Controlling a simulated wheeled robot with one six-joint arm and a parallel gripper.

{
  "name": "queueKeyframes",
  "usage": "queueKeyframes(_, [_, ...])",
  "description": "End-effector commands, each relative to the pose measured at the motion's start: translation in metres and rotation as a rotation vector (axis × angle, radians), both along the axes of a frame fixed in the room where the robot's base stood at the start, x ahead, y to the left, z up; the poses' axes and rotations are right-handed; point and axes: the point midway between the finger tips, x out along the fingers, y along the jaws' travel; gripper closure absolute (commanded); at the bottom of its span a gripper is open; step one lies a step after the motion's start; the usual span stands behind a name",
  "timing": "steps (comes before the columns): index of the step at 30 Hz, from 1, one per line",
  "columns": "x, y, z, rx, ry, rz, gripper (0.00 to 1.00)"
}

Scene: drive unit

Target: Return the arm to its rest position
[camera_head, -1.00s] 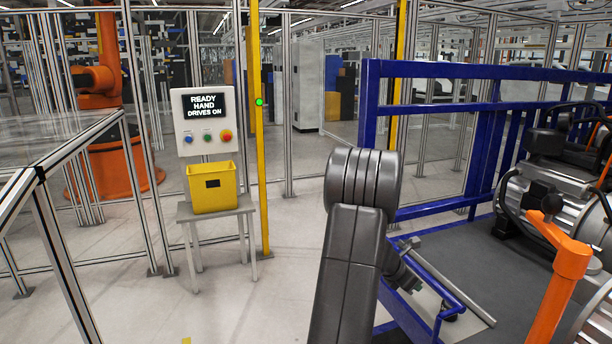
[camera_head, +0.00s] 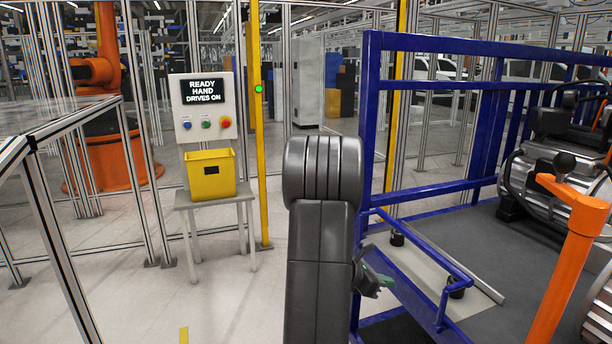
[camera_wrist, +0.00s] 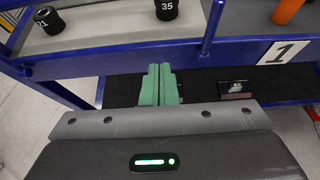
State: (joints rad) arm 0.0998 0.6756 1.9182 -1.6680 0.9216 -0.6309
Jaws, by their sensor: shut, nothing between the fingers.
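My arm (camera_head: 320,240) rises in the middle of the head view, with its big dark grey joint on top. My gripper (camera_head: 384,282) shows small at the arm's right side, beside the blue rail of the cart. In the wrist view my gripper (camera_wrist: 160,84) has its two green fingers together, with nothing between them. They point toward the blue frame (camera_wrist: 120,62) and a black surface below it. Part of the gripper is hidden behind the arm in the head view.
A blue-framed cart (camera_head: 430,188) with machinery stands right, with an orange post (camera_head: 570,260) in front. A yellow bin (camera_head: 211,178) sits on a small table left, under a control panel (camera_head: 203,112). Black pieces marked 21 (camera_wrist: 48,20) and 35 (camera_wrist: 167,9) stand near the gripper. Floor between is clear.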

Motion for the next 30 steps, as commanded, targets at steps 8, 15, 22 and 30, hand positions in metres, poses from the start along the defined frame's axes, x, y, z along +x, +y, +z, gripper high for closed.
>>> queueKeyframes(8, [-0.005,0.014,-0.021,-0.101,-0.037,0.002,1.00])
queueKeyframes(15, [-0.008,0.023,-0.036,-0.189,-0.067,0.002,1.00])
queueKeyframes(22, [-0.011,0.030,-0.051,-0.277,-0.100,0.001,1.00])
queueKeyframes(30, [-0.013,0.036,-0.068,-0.375,-0.136,0.002,1.00])
